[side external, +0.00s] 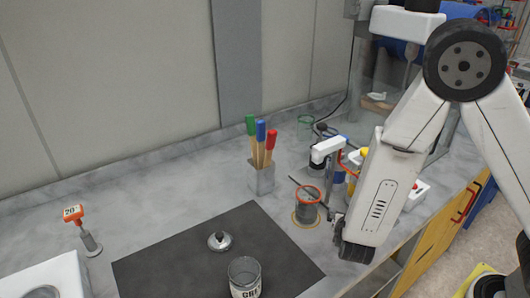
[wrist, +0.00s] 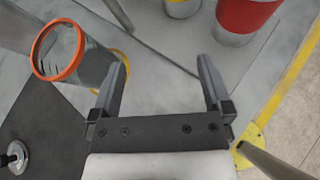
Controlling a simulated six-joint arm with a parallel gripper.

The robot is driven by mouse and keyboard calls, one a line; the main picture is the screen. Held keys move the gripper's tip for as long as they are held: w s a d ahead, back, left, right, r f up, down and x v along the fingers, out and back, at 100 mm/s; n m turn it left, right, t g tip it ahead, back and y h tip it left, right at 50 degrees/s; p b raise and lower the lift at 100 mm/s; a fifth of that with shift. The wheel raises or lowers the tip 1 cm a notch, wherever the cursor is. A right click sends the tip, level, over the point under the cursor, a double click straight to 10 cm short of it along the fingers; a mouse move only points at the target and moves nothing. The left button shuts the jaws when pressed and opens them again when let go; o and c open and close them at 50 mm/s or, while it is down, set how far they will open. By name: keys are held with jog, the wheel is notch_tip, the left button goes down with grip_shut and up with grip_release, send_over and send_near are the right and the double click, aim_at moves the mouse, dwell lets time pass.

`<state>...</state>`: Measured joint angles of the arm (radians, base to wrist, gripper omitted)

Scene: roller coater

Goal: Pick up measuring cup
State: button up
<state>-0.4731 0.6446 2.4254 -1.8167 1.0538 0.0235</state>
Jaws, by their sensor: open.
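A clear grey cup with an orange rim (side external: 308,207), which I take for the measuring cup, stands on a yellow ring on the grey counter, right of the dark mat. In the wrist view the orange-rimmed cup (wrist: 88,60) is at the upper left, beside my left finger and outside the jaws. My gripper (side external: 341,224) is low over the counter, just right of the cup in the side view. In the wrist view my gripper (wrist: 163,66) is open, with only counter showing between its fingers. A thin dark rod partly crosses the cup in the side view.
A glass jar with a printed label (side external: 245,280) and a metal knobbed piece (side external: 219,240) are on the dark mat (side external: 160,262). A holder (side external: 262,178) with coloured-handled tools stands behind. A red container (wrist: 245,15) is ahead of my right finger.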

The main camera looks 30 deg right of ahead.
aim_at(310, 217)
jog(key=w+a+n+t+y, duration=0.1)
jog(key=a+n, duration=0.1)
jog(key=a+f+n+t+y, duration=0.1)
jog(key=a+n, duration=0.1)
jog(key=w+a+n+t+y, duration=0.1)
jog(key=a+n+t+y, duration=0.1)
jog(key=a, duration=0.1)
jog(key=shift+w+f, duration=0.3)
jog(key=shift+f, duration=0.05)
jog(key=shift+x, duration=1.35)
jog(key=shift+d, duration=0.1)
jog(key=shift+x, duration=2.5)
jog(key=shift+d, duration=0.15)
jog(key=c, duration=1.2)
jog(key=shift+r, duration=0.15)
